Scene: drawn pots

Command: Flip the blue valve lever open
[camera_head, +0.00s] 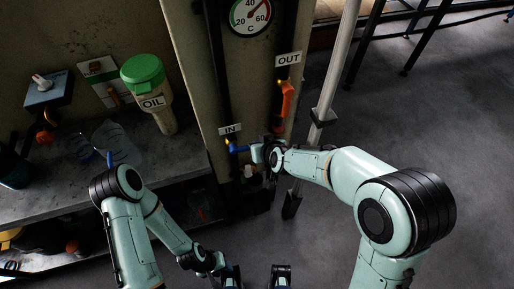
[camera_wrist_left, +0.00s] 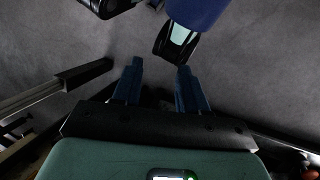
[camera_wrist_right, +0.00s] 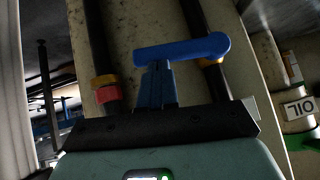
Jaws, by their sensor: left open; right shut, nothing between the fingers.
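The blue valve lever (camera_head: 238,148) is on the pipe under the IN sign (camera_head: 230,129). In the right wrist view the blue lever (camera_wrist_right: 190,47) lies crosswise to its pipe. My right gripper (camera_head: 261,153) is shut and empty at the lever's free end; its blue fingers (camera_wrist_right: 155,85) overlap the lever there, and I cannot tell whether they touch. My left gripper (camera_wrist_left: 158,86) is open and empty over the floor in the left wrist view, low down and away from the valve.
An orange-red lever (camera_head: 286,98) sits on the pipe under the OUT sign (camera_head: 288,59), with a gauge (camera_head: 250,14) above. An oil bottle (camera_head: 150,95) with a green cap stands on the workbench (camera_head: 60,205) at left. A pale post (camera_head: 335,70) stands right of the pipes.

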